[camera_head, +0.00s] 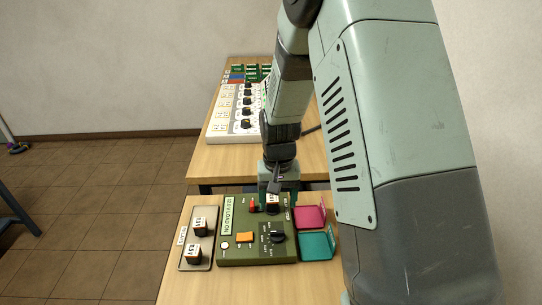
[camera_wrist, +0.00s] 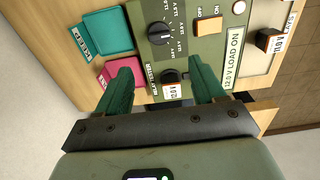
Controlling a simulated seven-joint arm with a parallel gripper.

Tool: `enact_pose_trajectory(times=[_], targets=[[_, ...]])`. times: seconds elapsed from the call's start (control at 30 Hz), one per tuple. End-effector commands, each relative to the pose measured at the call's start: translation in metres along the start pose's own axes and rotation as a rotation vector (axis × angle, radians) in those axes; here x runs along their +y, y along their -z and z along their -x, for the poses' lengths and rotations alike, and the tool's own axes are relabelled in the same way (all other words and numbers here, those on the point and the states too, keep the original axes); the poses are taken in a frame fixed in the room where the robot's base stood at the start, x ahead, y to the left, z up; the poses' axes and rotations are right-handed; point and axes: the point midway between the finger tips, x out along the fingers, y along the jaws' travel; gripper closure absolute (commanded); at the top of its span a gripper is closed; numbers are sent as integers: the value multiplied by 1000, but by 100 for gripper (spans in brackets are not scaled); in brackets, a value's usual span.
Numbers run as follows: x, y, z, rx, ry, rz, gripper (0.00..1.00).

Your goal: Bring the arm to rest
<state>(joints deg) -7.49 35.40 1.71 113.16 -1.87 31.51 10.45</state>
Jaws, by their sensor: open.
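My gripper (camera_head: 277,192) points down over the far side of the green tester (camera_head: 229,251) in the head view. In the wrist view its two green fingers (camera_wrist: 163,85) are open and apart. A small dark block with a white label (camera_wrist: 172,84) shows between them, at the tester's edge. The same block (camera_head: 272,205) shows under the gripper in the head view. I cannot tell how high the fingertips are above the tester. The tester's display (camera_wrist: 233,59) reads 12.0 V LOAD ON. Its black dial (camera_head: 278,236) and orange switch (camera_head: 244,237) face up.
A tray (camera_head: 184,262) left of the tester holds two labelled blocks (camera_head: 193,252). A pink bin (camera_head: 312,217) and a teal bin (camera_head: 317,246) stand to its right. A white panel with black knobs (camera_head: 222,127) is on the table behind. My arm hides the right side.

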Motion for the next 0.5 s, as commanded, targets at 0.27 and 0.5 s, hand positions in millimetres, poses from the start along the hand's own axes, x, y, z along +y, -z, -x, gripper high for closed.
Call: enact_pose_trajectory(times=[0.27, 0.5], targets=[[9, -9, 60, 67, 4, 3, 31], [29, -58, 168, 198, 6, 14, 31]])
